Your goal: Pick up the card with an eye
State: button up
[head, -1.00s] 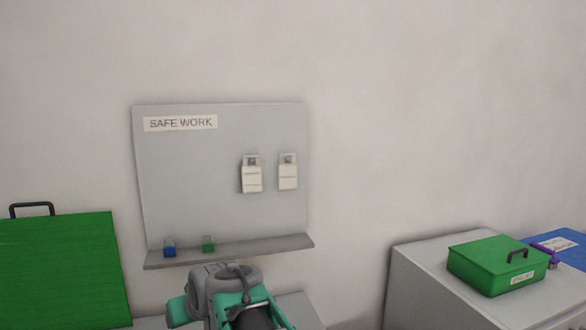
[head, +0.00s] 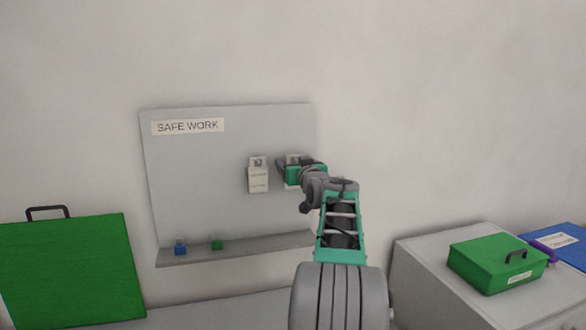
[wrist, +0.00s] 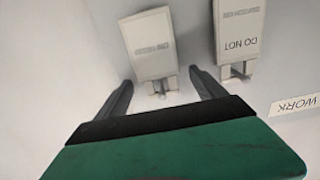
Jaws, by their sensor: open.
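Two white cards hang side by side on small clips on the grey board (head: 200,195). The right card is mostly hidden behind my gripper in the head view, but shows in the wrist view (wrist: 150,45), slightly tilted. No eye symbol can be made out on either card. My gripper (wrist: 163,90) is open and empty, its fingers on either side of the right card's clip end.
A ledge (head: 235,247) below holds a blue padlock-like item (head: 180,248) and a green one (head: 217,245). A "SAFE WORK" label (head: 188,126) is at the upper left. A green case (head: 70,265) stands left; a green box (head: 490,265) sits on a grey cabinet right.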

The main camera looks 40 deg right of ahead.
jog(key=shift+r, duration=0.1)
jog(key=c, duration=1.4)
jog(key=shift+b, duration=0.55)
